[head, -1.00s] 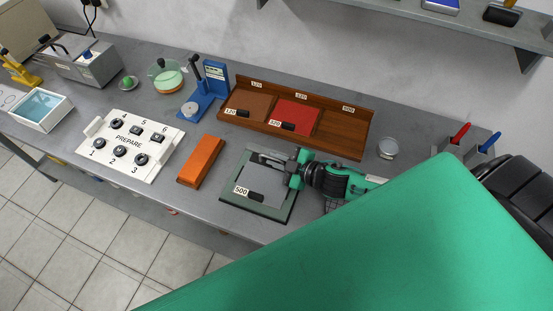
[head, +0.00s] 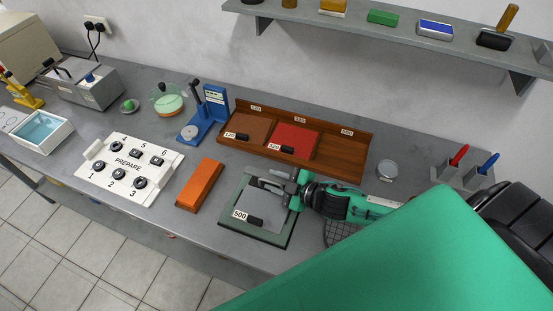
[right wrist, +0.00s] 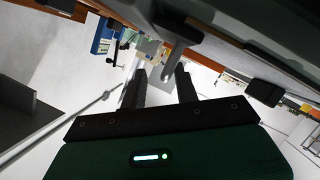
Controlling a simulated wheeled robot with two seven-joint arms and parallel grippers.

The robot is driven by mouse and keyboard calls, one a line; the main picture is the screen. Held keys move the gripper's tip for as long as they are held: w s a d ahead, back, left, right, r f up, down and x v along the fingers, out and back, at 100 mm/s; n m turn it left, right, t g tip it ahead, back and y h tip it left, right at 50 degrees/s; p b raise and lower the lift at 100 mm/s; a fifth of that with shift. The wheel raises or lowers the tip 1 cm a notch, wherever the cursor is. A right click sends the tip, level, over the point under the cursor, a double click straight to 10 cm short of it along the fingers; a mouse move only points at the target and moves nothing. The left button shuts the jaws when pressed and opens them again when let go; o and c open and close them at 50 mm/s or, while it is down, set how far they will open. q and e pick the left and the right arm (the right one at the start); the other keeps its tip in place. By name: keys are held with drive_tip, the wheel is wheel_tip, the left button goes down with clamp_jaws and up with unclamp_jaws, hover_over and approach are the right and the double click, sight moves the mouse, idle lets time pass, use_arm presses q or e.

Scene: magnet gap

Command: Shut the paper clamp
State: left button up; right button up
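The paper clamp appears to be the dark green framed plate (head: 229,224) on the bench in the head view. A grey sheet lies on it with a black block beside a "500" label (head: 240,215). My right gripper (head: 250,176) lies low over the plate's far part, fingers pointing left. They cover much of the clamp's far edge, so its bar is hard to make out. In the right wrist view, the two dark fingers (right wrist: 161,72) stand apart. A grey bar with a rounded end (right wrist: 180,38) shows beyond them; contact cannot be told. My left gripper is out of view.
An orange block (head: 200,184) lies left of the plate, and a white button panel (head: 128,170) farther left. A wooden tray (head: 340,160) stands behind, with a glass jar (head: 387,170) to its right. A shelf (head: 400,35) overhangs the back.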

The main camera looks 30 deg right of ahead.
wheel_tip(320, 180, up, 19)
drive_tip(key=b, duration=0.1)
drive_tip(key=shift+d+b, duration=0.15)
drive_tip(key=shift+b, duration=0.2)
drive_tip(key=shift+f, duration=0.1)
